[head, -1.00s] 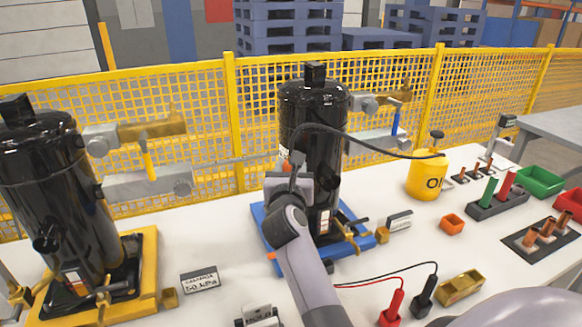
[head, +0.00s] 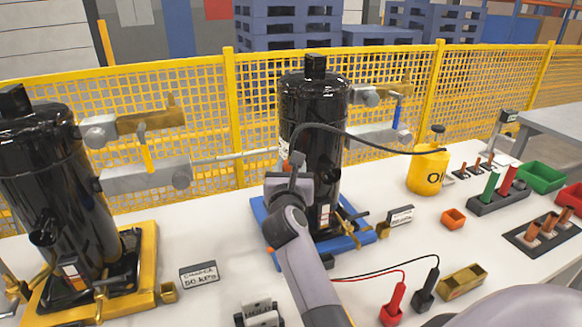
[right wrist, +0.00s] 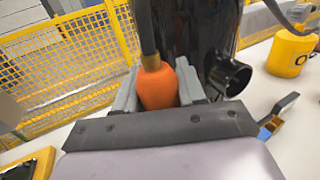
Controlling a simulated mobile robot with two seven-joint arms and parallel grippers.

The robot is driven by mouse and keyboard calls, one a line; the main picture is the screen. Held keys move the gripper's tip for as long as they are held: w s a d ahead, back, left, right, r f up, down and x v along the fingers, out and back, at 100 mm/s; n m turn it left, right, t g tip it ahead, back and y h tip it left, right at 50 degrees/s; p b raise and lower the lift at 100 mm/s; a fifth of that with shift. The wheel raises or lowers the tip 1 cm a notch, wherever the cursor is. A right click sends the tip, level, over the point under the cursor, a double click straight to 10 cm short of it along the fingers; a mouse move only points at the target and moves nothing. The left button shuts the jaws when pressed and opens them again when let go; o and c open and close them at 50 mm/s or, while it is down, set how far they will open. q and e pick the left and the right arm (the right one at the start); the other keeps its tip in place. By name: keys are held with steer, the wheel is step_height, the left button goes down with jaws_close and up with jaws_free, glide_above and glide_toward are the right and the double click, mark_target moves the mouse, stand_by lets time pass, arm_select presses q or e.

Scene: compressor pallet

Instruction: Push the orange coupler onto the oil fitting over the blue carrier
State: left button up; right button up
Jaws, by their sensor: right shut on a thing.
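The orange coupler (right wrist: 156,88) is upright between the jaws of my right gripper (right wrist: 158,92), with a dark hose rising from its top. In the head view my right gripper (head: 290,178) is in front of the left side of the middle black compressor (head: 318,115) and largely hides the coupler. This compressor stands on the blue carrier (head: 350,243). In the right wrist view a black open stub (right wrist: 231,76) projects from the compressor, right of the coupler and apart from it. I cannot tell whether this is the oil fitting. My left gripper is not in view.
The black hose arcs to the yellow oil can (head: 427,172). Another black compressor (head: 50,190) stands on a yellow carrier at left. Red and black probes (head: 394,302), small bins and labels occupy the front and right. A yellow mesh fence (head: 200,105) runs behind.

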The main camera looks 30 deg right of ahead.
steer(key=shift+f+b, duration=0.75)
steer(key=shift+f, duration=0.25)
steer(key=o, duration=1.3)
step_height(320, 180, up, 20)
steer(key=p, duration=0.2)
steer(key=shift+p, duration=0.3)
